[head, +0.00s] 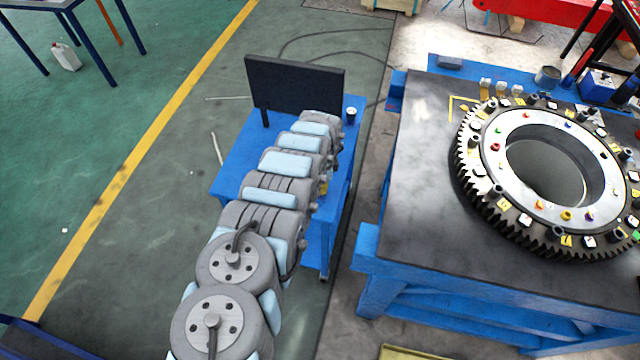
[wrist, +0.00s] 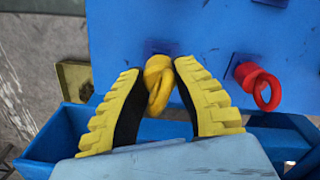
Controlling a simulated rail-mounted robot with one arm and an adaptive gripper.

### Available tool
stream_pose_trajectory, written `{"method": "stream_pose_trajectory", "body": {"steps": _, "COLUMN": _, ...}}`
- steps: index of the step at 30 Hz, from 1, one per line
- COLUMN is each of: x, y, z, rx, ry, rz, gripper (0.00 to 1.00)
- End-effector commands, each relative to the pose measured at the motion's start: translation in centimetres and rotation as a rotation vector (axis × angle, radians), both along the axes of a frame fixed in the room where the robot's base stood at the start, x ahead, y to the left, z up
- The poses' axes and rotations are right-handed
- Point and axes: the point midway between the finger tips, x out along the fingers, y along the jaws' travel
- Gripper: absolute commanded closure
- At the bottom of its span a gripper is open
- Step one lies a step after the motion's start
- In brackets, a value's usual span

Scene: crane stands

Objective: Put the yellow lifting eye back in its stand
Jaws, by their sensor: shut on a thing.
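The yellow lifting eye (wrist: 157,88) is between the fingertips of my gripper (wrist: 160,72) in the wrist view. My gripper has yellow ribbed fingers with dark inner pads and is shut on the eye. Just beyond the eye is a dark square patch (wrist: 160,46) on a blue surface (wrist: 205,25); I cannot tell whether the eye touches it. A red lifting eye (wrist: 259,86) is at another dark patch to the right. In the head view the blue stand (head: 235,160) is partly covered by my arm, which also hides most of my gripper.
A dark upright panel (head: 295,85) stands at the back of the blue stand. A large toothed ring (head: 480,190) lies on a heavy table (head: 415,170) to the right. An olive box (wrist: 72,80) shows at left in the wrist view. Green floor (head: 60,150) is open at left.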

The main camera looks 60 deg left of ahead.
Motion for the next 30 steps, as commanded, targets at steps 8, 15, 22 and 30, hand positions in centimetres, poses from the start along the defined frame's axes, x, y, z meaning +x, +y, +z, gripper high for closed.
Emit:
{"method": "stream_pose_trajectory", "body": {"steps": 8, "x": 0.0, "y": 0.0, "z": -0.2, "rx": 0.000, "ry": 0.000, "rz": 0.001, "gripper": 1.00}}
{"method": "stream_pose_trajectory", "body": {"steps": 15, "x": 0.0, "y": -0.1, "z": -1.1, "rx": -0.001, "ry": 0.000, "rz": 0.001, "gripper": 1.00}}
{"method": "stream_pose_trajectory", "body": {"steps": 22, "x": 0.0, "y": -0.1, "z": -1.8, "rx": -0.002, "ry": 0.002, "rz": 0.002, "gripper": 1.00}}
{"method": "stream_pose_trajectory", "body": {"steps": 30, "x": -0.1, "y": 0.0, "z": -1.9, "rx": -0.001, "ry": 0.001, "rz": 0.002, "gripper": 0.48}}
